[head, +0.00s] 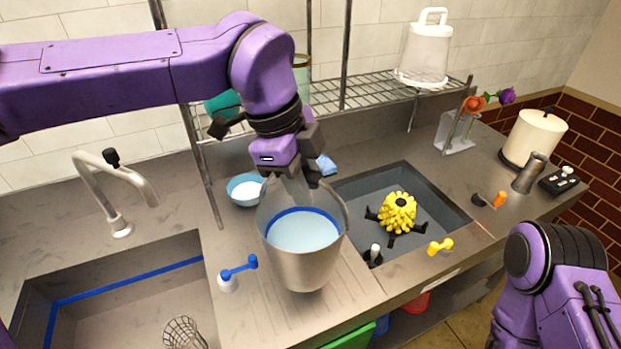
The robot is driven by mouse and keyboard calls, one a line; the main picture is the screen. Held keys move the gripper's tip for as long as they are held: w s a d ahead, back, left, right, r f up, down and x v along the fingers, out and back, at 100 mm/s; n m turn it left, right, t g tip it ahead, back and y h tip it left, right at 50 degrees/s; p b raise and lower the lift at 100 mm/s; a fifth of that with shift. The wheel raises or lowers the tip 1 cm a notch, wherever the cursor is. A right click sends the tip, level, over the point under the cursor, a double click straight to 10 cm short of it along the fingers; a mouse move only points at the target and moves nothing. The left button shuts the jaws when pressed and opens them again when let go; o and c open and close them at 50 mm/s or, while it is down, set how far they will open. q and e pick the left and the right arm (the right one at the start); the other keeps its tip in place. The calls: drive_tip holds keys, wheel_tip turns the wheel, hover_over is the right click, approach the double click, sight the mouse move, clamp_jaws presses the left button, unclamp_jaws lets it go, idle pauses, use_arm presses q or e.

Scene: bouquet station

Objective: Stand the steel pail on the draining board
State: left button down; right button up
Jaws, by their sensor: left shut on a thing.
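The steel pail (305,268) is grey, upright and wide at the top. Light blue content with a darker blue ring shows inside it. My left gripper (298,190) is shut on the pail at its far upper side, coming down from above; the exact grip point is partly hidden. The pail is over the grooved draining board (352,300) between the two sinks. I cannot tell whether its base touches the board. My right arm shows at the lower right, but its gripper is out of view.
A left sink (120,310) holds a wire basket (183,333). The right sink (440,190) holds a yellow spiky object (398,212). A wire shelf (360,92) is above.

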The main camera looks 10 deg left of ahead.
use_arm(q)
drive_tip(key=w+a+f+p, duration=0.2)
drive_tip(key=w+f, duration=0.2)
drive_tip(key=f, duration=0.4)
drive_tip(key=shift+w+f+p, duration=0.15)
drive_tip(key=shift+f+p, duration=0.1)
drive_tip(key=shift+p, duration=0.05)
drive_tip(key=shift+f, duration=0.2)
drive_tip(key=c, duration=0.9)
unclamp_jaws()
